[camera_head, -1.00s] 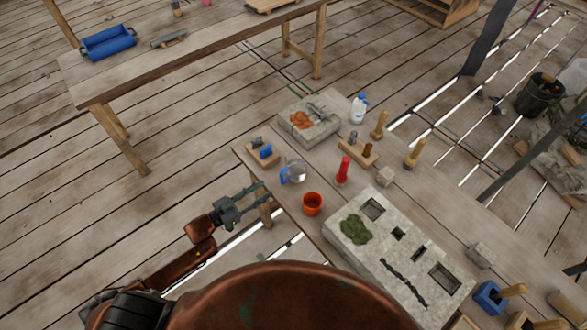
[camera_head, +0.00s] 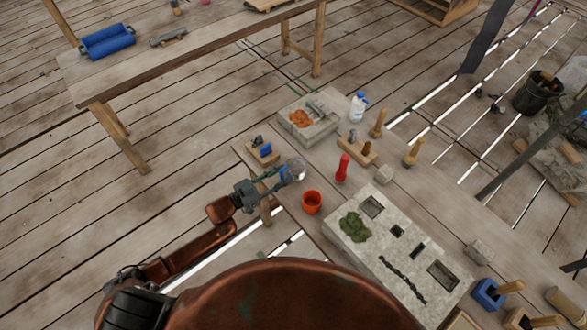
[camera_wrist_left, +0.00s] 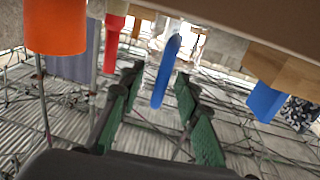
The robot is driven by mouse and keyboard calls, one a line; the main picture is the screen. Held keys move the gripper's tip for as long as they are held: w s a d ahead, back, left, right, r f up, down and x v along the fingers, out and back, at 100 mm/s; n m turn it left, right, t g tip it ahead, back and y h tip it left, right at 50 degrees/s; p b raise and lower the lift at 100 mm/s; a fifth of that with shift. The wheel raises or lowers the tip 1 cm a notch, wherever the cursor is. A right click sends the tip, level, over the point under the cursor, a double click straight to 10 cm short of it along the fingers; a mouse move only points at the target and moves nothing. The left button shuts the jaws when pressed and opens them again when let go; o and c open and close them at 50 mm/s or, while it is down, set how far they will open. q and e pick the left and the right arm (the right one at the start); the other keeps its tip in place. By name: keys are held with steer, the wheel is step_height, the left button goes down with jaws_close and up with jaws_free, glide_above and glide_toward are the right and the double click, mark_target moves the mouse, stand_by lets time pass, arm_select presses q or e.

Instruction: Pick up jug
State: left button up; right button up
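The jug (camera_head: 298,170) is a clear, rounded vessel with a blue handle, standing near the left edge of the workbench. My left gripper (camera_head: 273,180) is at the jug's handle side, just left of it. In the left wrist view the blue handle (camera_wrist_left: 166,72) stands between the tips of the green-padded fingers (camera_wrist_left: 158,78). The fingers are apart, with a visible gap on both sides of the handle. The jug's clear body is hard to make out in that view. My right gripper is not in view.
An orange cup (camera_head: 312,202) stands close in front of the jug, and a red bottle (camera_head: 343,167) to its right. A wooden block with a blue piece (camera_head: 265,152) is just behind the gripper. A stone slab (camera_head: 400,262) covers the bench toward the front right.

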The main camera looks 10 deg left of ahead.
arm_select(q)
steer(key=shift+c, duration=0.2)
jaws_close()
stand_by(0.4)
